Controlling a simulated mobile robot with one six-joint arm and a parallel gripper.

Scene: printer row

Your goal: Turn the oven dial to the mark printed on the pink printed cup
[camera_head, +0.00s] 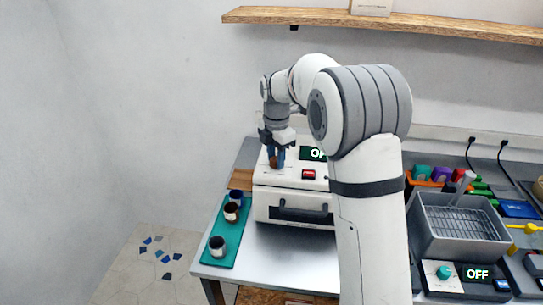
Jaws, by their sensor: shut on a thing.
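The oven (290,211) is a white box with a dark handle on its front, a red switch (308,174) and a green-lit display (312,154) on top. My arm partly hides the display, so its full reading does not show. My gripper (276,162) points down at the left of the oven's top and is shut on the oven dial. Only a small brownish bit of the dial (273,161) shows between the blue fingers; its pointer and marks cannot be read. I cannot pick out the pink printed cup for sure.
A green mat (216,262) with several dark-topped jars lies left of the oven. A wooden shelf (300,15) hangs above.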

